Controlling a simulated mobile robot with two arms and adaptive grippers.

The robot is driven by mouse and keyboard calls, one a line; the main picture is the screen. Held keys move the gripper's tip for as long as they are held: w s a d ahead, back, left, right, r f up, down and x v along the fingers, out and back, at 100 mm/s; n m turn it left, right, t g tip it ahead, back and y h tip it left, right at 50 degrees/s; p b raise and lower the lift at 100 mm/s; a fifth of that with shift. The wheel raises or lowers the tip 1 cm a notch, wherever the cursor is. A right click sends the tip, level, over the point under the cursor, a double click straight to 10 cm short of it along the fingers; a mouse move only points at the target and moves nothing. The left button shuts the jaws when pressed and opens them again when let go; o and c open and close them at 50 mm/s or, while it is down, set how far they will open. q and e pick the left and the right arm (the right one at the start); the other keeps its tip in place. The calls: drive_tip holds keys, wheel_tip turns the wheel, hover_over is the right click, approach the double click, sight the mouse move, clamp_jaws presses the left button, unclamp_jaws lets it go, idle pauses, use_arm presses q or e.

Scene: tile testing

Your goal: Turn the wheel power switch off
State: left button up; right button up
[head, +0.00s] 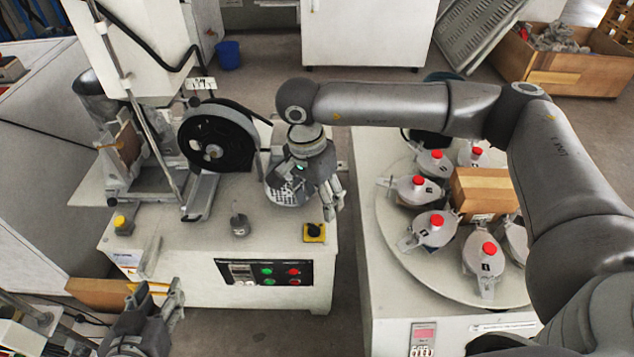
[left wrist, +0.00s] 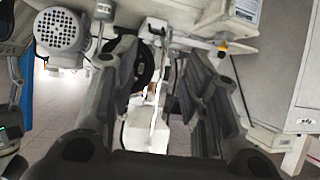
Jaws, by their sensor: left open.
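The black wheel (head: 217,137) stands upright on the machine bench at the left of the head view. A black rotary knob on a yellow base (head: 314,232) sits at the bench's front right corner. A panel with green and red buttons (head: 265,272) is on the bench's front face. Which of these is the wheel power switch carries no readable label. My right gripper (head: 332,210) points down just above and behind the yellow-based knob, apart from it; its finger gap is unclear. My left gripper (head: 156,297) is open and empty at the lower left, in front of the bench.
A small grey knob (head: 239,224) and another yellow part (head: 122,223) stand on the bench top. A round table (head: 400,258) with several red-capped holders and a cardboard box (head: 484,192) is at the right. A grey motor (left wrist: 62,38) shows in the left wrist view.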

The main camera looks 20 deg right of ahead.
use_arm(q)
drive_tip(key=s+a+f+g+y+p, duration=0.1)
drive_tip(key=s+a+f+g, duration=0.1)
drive_tip(key=s+f+g, duration=0.3)
drive_tip(key=shift+s+a+f+g+y, duration=0.35)
drive_tip(key=shift+s+f, duration=0.45)
drive_tip(key=shift+f, duration=0.35)
use_arm(e)
drive_tip(key=shift+w+r, duration=0.3)
drive_tip(key=shift+w, duration=0.25)
drive_tip(key=shift+w+r, duration=0.25)
drive_tip(key=shift+w, duration=0.25)
use_arm(q)
drive_tip(key=shift+w, duration=0.1)
drive_tip(key=shift+w+d+r, duration=0.2)
drive_tip(key=shift+w+r, duration=0.05)
drive_tip(key=shift+w, duration=0.25)
